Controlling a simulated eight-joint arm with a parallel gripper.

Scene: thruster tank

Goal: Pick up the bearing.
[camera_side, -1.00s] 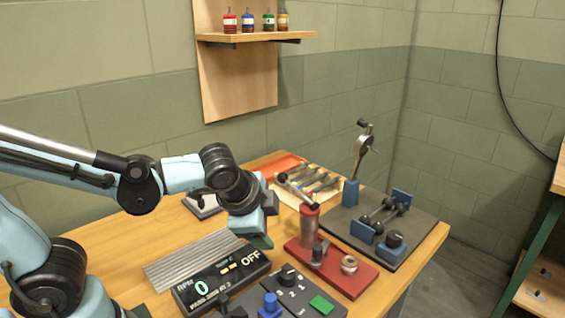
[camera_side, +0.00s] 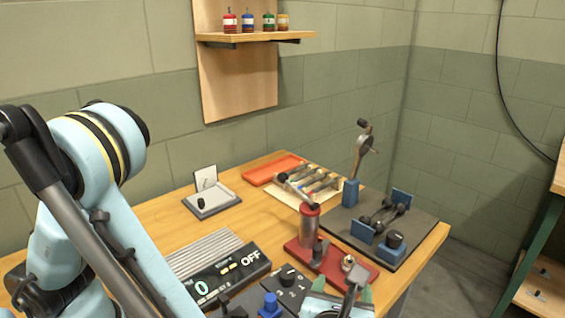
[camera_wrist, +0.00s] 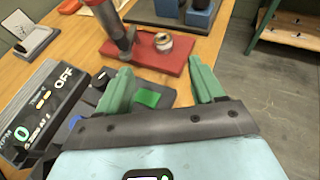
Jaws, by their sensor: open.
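The bearing (camera_side: 348,263), a small silvery ring with a brassy middle, sits on the right part of the red base (camera_side: 300,249). In the wrist view the bearing (camera_wrist: 163,41) shows beyond and between my fingertips. My gripper (camera_wrist: 158,74) has two green fingers, spread apart with nothing between them. In the side view my gripper (camera_side: 343,290) is at the bottom, in front of the red base and partly cut off by the frame. The bearing is apart from the fingers.
A grey cylinder press with a red cap (camera_side: 309,228) stands on the same base, left of the bearing. A control panel with a green button (camera_wrist: 148,98) and an RPM display (camera_side: 231,271) lie nearby. A dark plate with blue fixtures (camera_side: 393,253) is behind right.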

